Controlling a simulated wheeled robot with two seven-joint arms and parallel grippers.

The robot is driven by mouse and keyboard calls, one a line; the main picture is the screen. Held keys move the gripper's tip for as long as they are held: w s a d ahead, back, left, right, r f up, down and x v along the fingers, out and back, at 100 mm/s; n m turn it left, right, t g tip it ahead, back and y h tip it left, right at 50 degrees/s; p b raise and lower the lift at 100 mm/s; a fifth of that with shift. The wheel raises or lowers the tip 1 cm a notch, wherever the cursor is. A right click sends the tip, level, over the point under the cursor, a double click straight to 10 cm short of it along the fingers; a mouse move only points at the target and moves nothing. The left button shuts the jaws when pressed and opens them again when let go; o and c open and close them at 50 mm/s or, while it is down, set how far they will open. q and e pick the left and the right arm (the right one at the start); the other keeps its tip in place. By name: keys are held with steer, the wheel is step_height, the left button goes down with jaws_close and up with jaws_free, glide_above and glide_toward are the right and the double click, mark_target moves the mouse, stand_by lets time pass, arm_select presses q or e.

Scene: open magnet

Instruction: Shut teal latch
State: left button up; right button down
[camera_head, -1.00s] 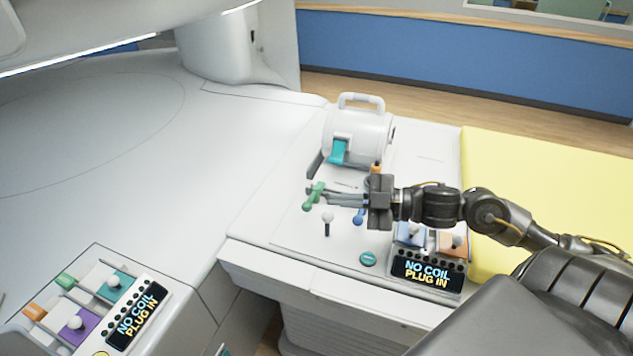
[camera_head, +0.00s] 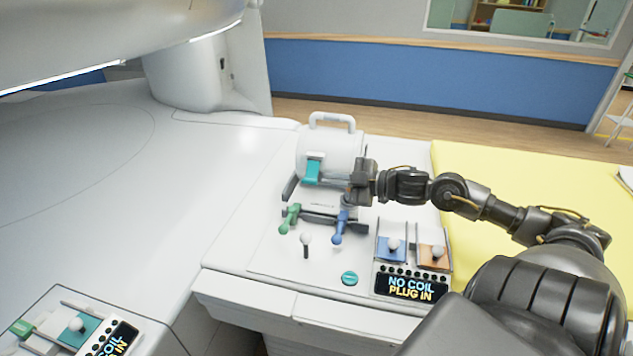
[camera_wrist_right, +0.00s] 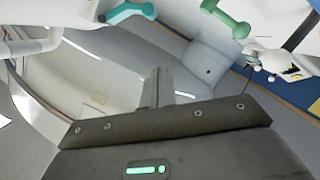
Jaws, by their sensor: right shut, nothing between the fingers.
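The teal latch (camera_head: 312,171) is on the front of a white cylindrical coil unit (camera_head: 340,150) with a handle on top. The latch hangs down at a slant. A teal piece, likely the latch, shows at the top edge of the right wrist view (camera_wrist_right: 128,11). My right gripper (camera_head: 352,192) is just right of the coil unit, at its lower right side, apart from the latch. Its fingers are largely hidden in the head view. In the right wrist view the fingers (camera_wrist_right: 157,82) are together and empty. My left gripper is not in view.
A green lever (camera_head: 289,219) and a blue lever (camera_head: 339,228) stand in front of the coil unit, with a white-knobbed stick (camera_head: 306,242) nearer. Blue and orange sliders sit above a "NO COIL PLUG IN" display (camera_head: 410,285). A yellow pad (camera_head: 500,175) lies right.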

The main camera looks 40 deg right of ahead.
mark_target(315, 179)
steer(key=w, duration=0.2)
steer(key=w+f+p, duration=0.1)
steer(key=w, duration=0.1)
steer(key=w+a+f, duration=0.1)
steer(key=shift+w+f, duration=0.25)
steer(key=shift+w, duration=0.15)
steer(key=shift+w+d+f, duration=0.25)
steer(key=shift+d+f, duration=0.2)
steer(key=shift+f, duration=0.25)
